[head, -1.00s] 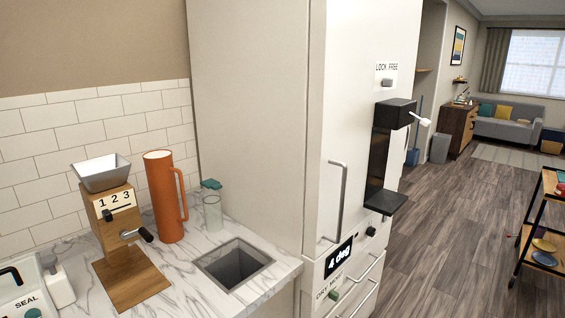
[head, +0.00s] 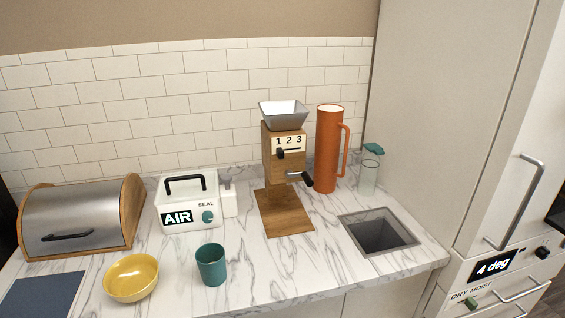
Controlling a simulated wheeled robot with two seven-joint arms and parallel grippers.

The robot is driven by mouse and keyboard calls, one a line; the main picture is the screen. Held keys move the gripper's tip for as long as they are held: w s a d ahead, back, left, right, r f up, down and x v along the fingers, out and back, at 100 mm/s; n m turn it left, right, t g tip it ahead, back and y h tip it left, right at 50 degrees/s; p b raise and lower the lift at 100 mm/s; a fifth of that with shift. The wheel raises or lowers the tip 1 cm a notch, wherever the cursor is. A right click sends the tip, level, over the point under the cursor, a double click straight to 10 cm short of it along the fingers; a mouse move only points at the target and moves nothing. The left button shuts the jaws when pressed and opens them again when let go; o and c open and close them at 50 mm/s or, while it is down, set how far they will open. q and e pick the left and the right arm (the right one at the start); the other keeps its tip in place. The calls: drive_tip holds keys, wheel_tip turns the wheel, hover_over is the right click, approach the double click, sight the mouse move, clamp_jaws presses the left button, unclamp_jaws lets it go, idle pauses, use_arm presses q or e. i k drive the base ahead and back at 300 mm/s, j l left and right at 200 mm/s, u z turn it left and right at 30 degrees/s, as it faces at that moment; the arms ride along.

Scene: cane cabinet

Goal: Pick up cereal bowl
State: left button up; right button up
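A yellow bowl (head: 131,278), which looks like the cereal bowl, sits upright on the marble counter (head: 180,300) at the lower left of the head view, near the front edge. Its inside looks empty. A teal cup (head: 211,265) stands a little to its right, apart from it. Neither of my grippers shows in the head view.
A bread box (head: 82,215) stands behind the bowl, with a white AIR sealer box (head: 187,205) right of it. A dark blue mat (head: 42,296) lies left of the bowl. Further right are a wooden grinder (head: 284,160), an orange jug (head: 327,150) and a square counter opening (head: 380,232).

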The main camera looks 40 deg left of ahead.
sight(132, 277)
drive_tip(key=u, duration=0.45)
drive_tip(key=j+u, duration=0.15)
drive_tip(key=u, duration=0.7)
drive_tip(key=i+u, duration=0.1)
drive_tip(key=u, duration=0.3)
drive_tip(key=j+u, duration=0.1)
drive_tip(key=u, duration=0.35)
